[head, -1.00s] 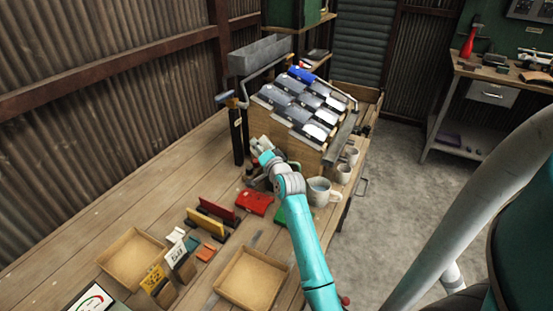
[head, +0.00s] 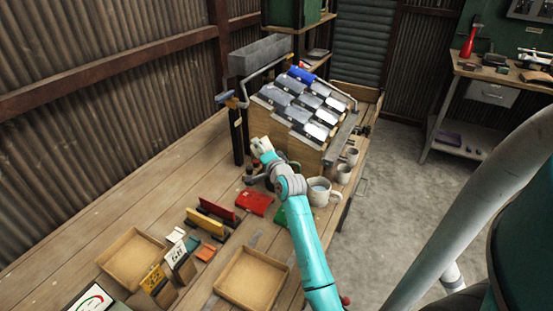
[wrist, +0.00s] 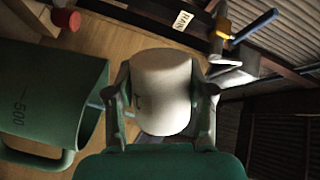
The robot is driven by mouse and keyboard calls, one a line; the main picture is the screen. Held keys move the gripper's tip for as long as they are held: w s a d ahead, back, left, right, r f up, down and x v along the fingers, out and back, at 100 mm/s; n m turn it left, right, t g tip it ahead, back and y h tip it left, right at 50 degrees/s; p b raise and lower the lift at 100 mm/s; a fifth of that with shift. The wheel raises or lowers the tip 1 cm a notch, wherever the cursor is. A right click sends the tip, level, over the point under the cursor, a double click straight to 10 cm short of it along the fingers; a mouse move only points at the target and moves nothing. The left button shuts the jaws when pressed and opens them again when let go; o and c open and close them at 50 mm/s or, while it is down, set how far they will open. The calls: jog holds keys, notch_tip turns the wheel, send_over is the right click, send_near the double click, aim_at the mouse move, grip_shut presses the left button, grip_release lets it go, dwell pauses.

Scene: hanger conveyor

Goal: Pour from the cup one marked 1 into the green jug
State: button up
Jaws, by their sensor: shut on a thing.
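My gripper (wrist: 161,105) is shut on a whitish cup (wrist: 163,85), with a finger on each side of it. A small dark mark on the cup is partly hidden by the left finger. The green jug (wrist: 50,90), marked 500, is at the left in the wrist view, close beside the cup. A pale bluish streak shows between the jug's rim and the left finger; I cannot tell whether it is liquid. In the head view the pale cup (head: 261,146) is at the end of my arm, in front of the sloped rack; my arm largely hides the jug there.
A grey mug (head: 319,192) and smaller cups stand right of my arm near the bench edge. The sloped rack (head: 316,152) is behind. A dark post (head: 237,138) stands left of the cup. Red and yellow plates and wooden trays (head: 224,287) are nearer; bench at left is clear.

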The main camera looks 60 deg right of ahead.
dwell(0.3)
jog(key=shift+m, duration=0.6)
jog(key=shift+d, duration=0.1)
jog(key=shift+s+f+m, duration=0.1)
jog(key=shift+s+m, duration=0.05)
jog(key=shift+m, duration=0.35)
dwell(0.4)
jog(key=shift+d+f+m+t, duration=0.15)
jog(key=shift+m+t, duration=0.15)
jog(key=shift+m, duration=0.3)
jog(key=n, duration=0.4)
jog(key=shift+a+r+g, duration=0.3)
jog(key=shift+g, duration=0.1)
jog(key=shift+n, duration=0.4)
